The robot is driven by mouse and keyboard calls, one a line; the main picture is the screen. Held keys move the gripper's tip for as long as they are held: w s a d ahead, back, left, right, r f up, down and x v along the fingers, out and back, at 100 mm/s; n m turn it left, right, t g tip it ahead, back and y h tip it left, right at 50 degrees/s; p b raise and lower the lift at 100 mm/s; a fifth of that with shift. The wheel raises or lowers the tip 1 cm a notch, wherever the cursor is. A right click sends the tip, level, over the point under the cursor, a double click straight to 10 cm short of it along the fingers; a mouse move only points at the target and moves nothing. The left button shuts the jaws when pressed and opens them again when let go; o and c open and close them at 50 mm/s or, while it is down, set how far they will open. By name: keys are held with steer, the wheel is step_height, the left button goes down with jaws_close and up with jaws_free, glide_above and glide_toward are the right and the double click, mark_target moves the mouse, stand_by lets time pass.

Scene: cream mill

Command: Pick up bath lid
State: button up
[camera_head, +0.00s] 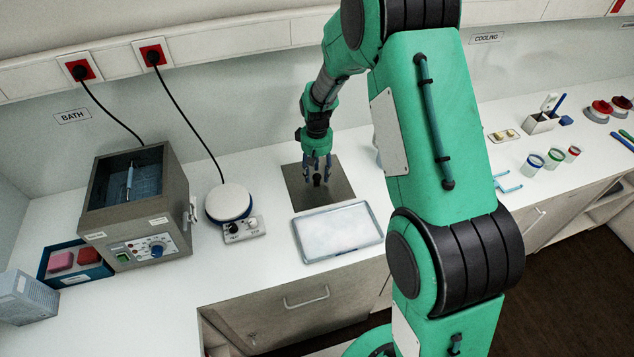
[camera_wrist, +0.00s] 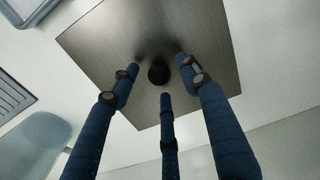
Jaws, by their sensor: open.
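The bath lid (camera_head: 338,188) is a flat dark-grey metal plate lying on the white counter in the head view. It fills the upper middle of the wrist view (camera_wrist: 105,42). A round black knob (camera_wrist: 158,74) stands near its middle. My gripper (camera_head: 317,172) is over the lid, pointing down. In the wrist view its three blue fingers (camera_wrist: 159,78) are spread apart around the knob. The fingers hold nothing; whether any fingertip touches the knob or plate, I cannot tell. The grey water bath (camera_head: 135,210) stands at the left with its top open and a thermometer-like rod inside.
A tray with white contents (camera_head: 300,247) lies just in front of the lid. A round-topped stirrer or hotplate (camera_head: 229,201) stands left of the lid. A blue box with pink and red items (camera_head: 46,280) is at the far left. Small cups (camera_head: 553,159) stand at the right.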

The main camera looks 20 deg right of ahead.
steer(key=shift+f, duration=0.6)
jaws_close()
